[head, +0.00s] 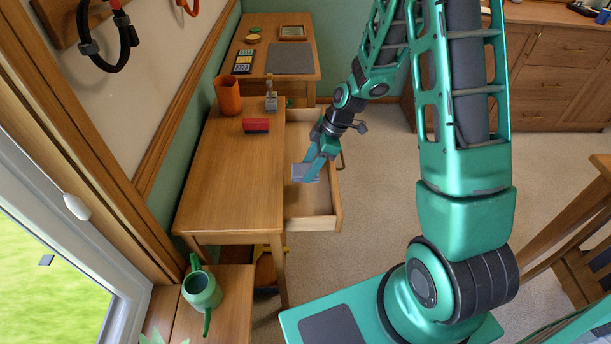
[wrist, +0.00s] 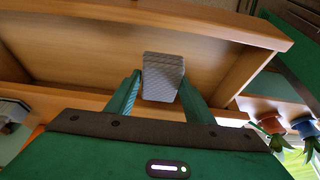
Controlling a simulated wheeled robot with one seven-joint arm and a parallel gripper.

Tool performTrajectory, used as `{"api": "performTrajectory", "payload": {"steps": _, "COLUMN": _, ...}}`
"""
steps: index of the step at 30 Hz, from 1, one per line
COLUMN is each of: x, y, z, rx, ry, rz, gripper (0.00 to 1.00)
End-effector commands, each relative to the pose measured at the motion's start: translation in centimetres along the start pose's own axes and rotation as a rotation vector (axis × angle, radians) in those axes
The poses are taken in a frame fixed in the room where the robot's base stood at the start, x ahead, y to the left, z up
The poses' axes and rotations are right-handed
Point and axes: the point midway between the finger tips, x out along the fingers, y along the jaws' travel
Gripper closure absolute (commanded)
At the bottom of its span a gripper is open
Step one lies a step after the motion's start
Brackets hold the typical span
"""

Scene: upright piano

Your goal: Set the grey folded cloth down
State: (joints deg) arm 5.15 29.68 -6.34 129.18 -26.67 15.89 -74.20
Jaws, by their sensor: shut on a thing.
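The grey folded cloth (head: 299,173) is at the tip of my gripper (head: 312,172), over the inside of an open wooden drawer (head: 308,202). In the wrist view the cloth (wrist: 163,77) sits between the two green fingers of my gripper (wrist: 161,96), which are shut on it. The drawer's bare wooden inside (wrist: 85,50) shows behind the cloth. I cannot tell whether the cloth touches the drawer's bottom. The gripper partly covers the cloth in the head view.
The drawer is pulled out from a wooden table (head: 228,180). On the table stand an orange cup (head: 228,96), a red box (head: 256,125) and a small grey object (head: 271,101). A green watering can (head: 202,290) stands nearer. The tabletop's front part is clear.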

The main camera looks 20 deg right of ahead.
Motion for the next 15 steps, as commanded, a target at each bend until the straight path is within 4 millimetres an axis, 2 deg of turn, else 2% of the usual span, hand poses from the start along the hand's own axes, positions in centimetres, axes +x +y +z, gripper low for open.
{"api": "performTrajectory", "payload": {"steps": 8, "x": 1.9, "y": 0.0, "z": 0.8, "rx": 0.002, "ry": -0.001, "rz": -0.001, "gripper": 0.74}}
{"api": "performTrajectory", "payload": {"steps": 15, "x": 4.7, "y": 0.0, "z": 2.0, "rx": 0.003, "ry": -0.001, "rz": -0.001, "gripper": 0.74}}
